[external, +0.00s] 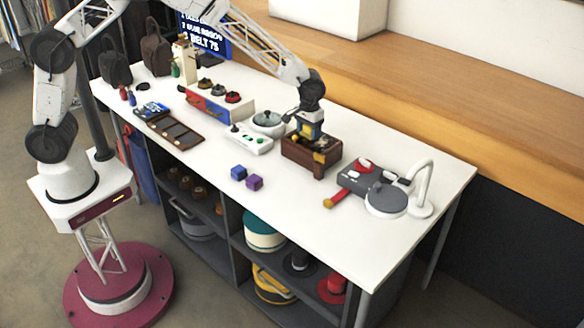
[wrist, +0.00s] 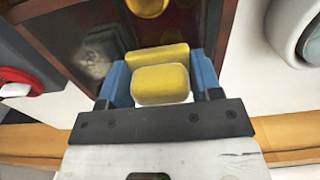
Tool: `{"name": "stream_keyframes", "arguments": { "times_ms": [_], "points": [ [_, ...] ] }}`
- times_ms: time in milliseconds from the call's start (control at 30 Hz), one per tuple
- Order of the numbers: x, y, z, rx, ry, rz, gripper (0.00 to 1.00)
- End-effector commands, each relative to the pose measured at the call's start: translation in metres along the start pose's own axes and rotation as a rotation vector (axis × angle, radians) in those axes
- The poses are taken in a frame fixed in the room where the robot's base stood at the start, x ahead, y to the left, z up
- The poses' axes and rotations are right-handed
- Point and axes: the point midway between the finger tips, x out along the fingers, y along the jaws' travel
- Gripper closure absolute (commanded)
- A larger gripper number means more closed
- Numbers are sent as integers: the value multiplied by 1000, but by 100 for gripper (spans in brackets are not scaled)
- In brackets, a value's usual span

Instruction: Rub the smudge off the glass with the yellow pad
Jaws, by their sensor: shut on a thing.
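My gripper (wrist: 160,84) is shut on the yellow pad (wrist: 160,80), which sits between its blue fingers. In the external view my gripper (external: 310,128) is above the brown wooden box (external: 298,153). In the wrist view the box shows a dark glass pane (wrist: 120,22) inside a brown frame. A pale grey smudge (wrist: 97,52) lies on the pane, just left of the pad. A round yellow knob (wrist: 147,5) shows at the top of the view. I cannot tell whether the pad touches the glass.
A white control box (external: 250,140) and a round white device (external: 267,122) stand left of the wooden box. A grey device with a white curved arm (external: 385,192) stands at the right.

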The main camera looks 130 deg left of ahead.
Motion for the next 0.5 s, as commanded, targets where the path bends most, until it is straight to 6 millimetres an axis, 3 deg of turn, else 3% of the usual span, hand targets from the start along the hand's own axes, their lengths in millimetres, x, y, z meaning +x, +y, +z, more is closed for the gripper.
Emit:
{"name": "stream_keyframes", "arguments": {
  "times_ms": [167, 267, 500],
  "points": [
    [-3, -11, 0, 1, 0, -1, 64],
    [-28, -11, 0, 1, 1, 0, 64],
    [-47, -11, 0, 1, 0, 0, 64]
  ]
}}
